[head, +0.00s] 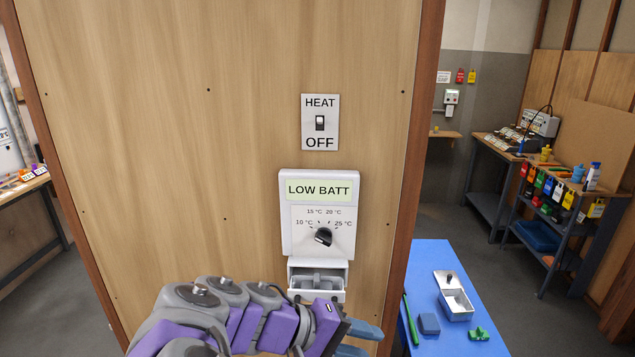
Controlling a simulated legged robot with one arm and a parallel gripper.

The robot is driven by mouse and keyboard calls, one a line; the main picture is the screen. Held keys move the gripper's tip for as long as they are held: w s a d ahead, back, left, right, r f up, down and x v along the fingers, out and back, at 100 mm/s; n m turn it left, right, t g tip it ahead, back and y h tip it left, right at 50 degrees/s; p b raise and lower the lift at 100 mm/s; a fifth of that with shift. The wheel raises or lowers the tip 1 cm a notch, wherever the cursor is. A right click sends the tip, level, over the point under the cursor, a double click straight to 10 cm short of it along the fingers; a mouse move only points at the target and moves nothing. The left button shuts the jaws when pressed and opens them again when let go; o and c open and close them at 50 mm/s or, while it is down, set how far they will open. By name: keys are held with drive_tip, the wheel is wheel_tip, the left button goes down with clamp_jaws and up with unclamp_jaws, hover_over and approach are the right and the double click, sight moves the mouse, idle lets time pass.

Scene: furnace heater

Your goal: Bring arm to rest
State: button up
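My arm, purple and grey, reaches in from the bottom of the head view in front of the wooden panel (150,130). My gripper (362,340) is at the bottom, just below the thermostat (288,215), with bluish fingers pointing right. Its fingers are partly cut off by the frame edge and partly hidden by the wrist, so their opening does not show clearly. The thermostat display reads LOW BATT, and its dial (323,236) sits below it. An open battery drawer (318,280) at its base is partly behind my arm. No held object shows.
A heat switch (320,122) on the panel sits above the thermostat, labelled HEAT and OFF. A blue table (432,262) at right holds a metal tray (457,304), a green rod (411,320), a blue block (429,324) and a green part (478,334). Workbenches stand behind.

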drive_tip(key=s+d+f+m+g+y, duration=0.3)
drive_tip(key=s+d+g+y, duration=0.15)
drive_tip(key=s+d, duration=0.65)
drive_tip(key=s+a+f+m+y, duration=0.1)
drive_tip(key=s+a+f+y, duration=0.1)
drive_tip(key=s+f+y, duration=0.2)
drive_tip(key=s+y, duration=0.3)
drive_tip(key=s, duration=0.5)
drive_tip(key=shift+a+f, duration=0.2)
drive_tip(key=shift+f, duration=0.1)
drive_tip(key=shift+a+t+y, duration=0.15)
drive_tip(key=shift+t+y, duration=0.1)
